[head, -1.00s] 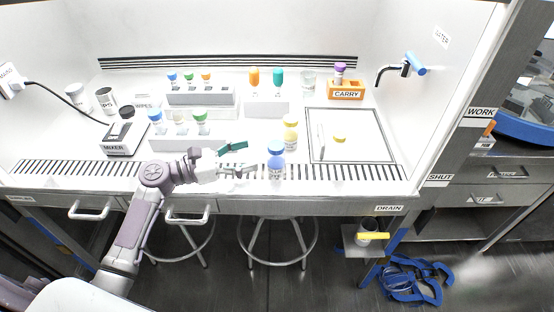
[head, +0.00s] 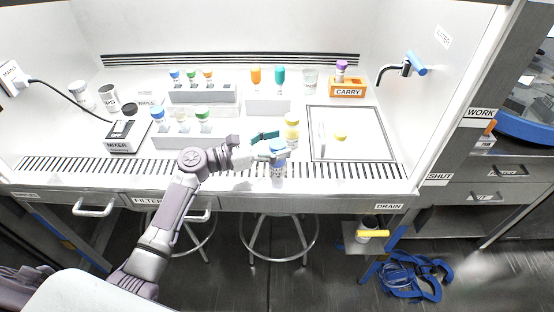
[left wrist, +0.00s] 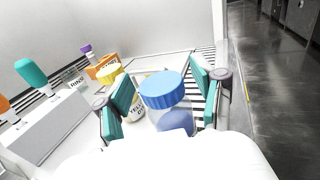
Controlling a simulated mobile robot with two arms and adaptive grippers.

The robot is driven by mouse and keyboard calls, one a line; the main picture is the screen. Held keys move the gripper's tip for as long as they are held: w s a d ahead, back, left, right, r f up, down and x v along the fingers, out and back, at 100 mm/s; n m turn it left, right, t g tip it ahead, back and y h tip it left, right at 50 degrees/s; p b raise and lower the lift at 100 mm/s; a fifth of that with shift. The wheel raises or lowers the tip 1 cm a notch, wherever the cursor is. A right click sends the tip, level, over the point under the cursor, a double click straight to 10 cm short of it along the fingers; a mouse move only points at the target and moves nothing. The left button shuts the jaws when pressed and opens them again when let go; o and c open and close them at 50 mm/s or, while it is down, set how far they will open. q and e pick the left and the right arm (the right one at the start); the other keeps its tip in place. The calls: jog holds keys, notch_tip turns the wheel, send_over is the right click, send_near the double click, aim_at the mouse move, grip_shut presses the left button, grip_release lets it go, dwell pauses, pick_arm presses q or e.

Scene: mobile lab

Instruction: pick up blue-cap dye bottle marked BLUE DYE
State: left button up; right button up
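The blue-cap bottle (head: 278,160) stands upright near the front slotted strip of the bench, partly covered by my gripper. In the left wrist view its blue cap (left wrist: 162,90) and clear body with blue contents (left wrist: 176,122) are close up; I cannot read its label. My left gripper (head: 270,144) is at the bottle's upper part. In the left wrist view its two teal fingers (left wrist: 160,100) are apart, one each side of the bottle, with a gap visible at the left finger. My right gripper is not in view.
A yellow-cap bottle (head: 292,130) stands just behind the blue one, close to the fingers. A framed tray (head: 380,151) lies to the right. Racks of small bottles (head: 200,94), a mixer (head: 125,141) and an orange CARRY holder (head: 347,88) stand further back.

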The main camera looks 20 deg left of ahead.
pick_arm(q)
grip_shut()
jog(key=shift+r, duration=0.15)
